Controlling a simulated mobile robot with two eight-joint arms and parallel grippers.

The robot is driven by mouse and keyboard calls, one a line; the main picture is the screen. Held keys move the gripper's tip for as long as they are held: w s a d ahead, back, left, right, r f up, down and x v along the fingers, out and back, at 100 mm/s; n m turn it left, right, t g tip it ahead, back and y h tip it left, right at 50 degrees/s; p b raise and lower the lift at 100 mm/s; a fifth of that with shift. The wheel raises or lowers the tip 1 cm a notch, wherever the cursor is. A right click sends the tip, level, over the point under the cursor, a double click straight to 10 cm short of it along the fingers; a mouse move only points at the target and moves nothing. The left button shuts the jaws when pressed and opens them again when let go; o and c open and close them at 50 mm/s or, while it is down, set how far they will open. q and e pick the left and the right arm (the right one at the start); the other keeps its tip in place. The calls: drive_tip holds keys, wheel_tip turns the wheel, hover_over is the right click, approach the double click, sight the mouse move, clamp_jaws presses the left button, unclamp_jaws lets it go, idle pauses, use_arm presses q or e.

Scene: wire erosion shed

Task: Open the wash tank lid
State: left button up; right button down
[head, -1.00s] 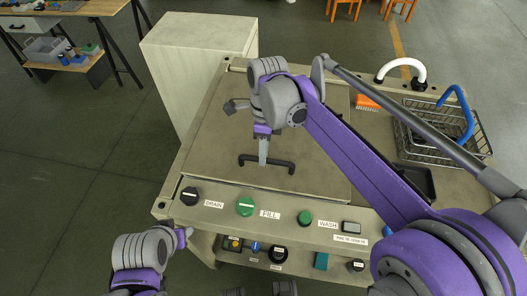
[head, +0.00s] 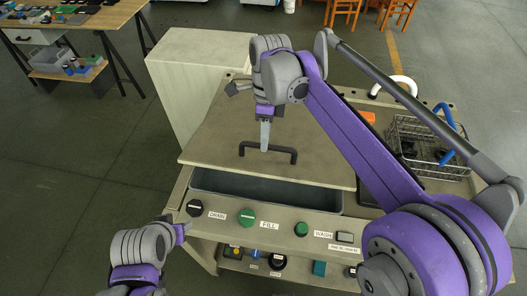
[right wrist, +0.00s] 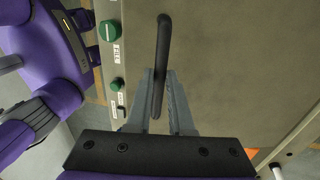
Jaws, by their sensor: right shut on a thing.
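The wash tank lid (head: 213,144) is a flat beige panel with a black bar handle (head: 284,151) near its front edge. Its front edge is lifted, and the grey inside of the tank (head: 225,184) shows as a gap below it. My right gripper (head: 265,148) is shut on the handle. In the right wrist view the two fingers (right wrist: 158,105) stand either side of the black handle (right wrist: 162,55), over the beige lid (right wrist: 230,70). My left arm shows at the lower left of the head view, but its fingers cannot be made out clearly.
The front panel carries a DRAIN knob (head: 194,208), a green FILL knob (head: 248,218) and a green WASH knob (head: 301,229). A wire basket (head: 425,155) with a blue handle stands right of the lid. A pale cabinet (head: 185,85) stands behind at left.

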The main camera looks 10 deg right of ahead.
use_arm(q)
wheel_tip(320, 180, up, 6)
drive_tip(key=w+p, duration=0.2)
drive_tip(key=p, duration=0.1)
drive_tip(key=shift+w+r+t, duration=0.15)
drive_tip(key=shift+w+t, duration=0.2)
drive_tip(key=shift+t, duration=0.05)
use_arm(e)
drive_tip(key=w+d+r, duration=0.2)
drive_tip(key=w+r, duration=0.6)
drive_tip(key=r, duration=0.3)
drive_tip(key=shift+d, duration=0.4)
drive_tip(key=shift+r, duration=0.1)
use_arm(q)
drive_tip(key=shift+a, duration=0.1)
use_arm(e)
drive_tip(key=shift+s, duration=0.1)
drive_tip(key=c, duration=1.1)
unclamp_jaws()
drive_tip(key=shift+o, duration=1.2)
drive_tip(key=shift+w, duration=0.3)
drive_tip(key=shift+o, duration=0.3)
drive_tip(key=shift+w+d, duration=0.15)
drive_tip(key=shift+w, duration=0.1)
use_arm(q)
drive_tip(key=shift+w, duration=0.35)
use_arm(e)
drive_tip(key=shift+s, duration=0.25)
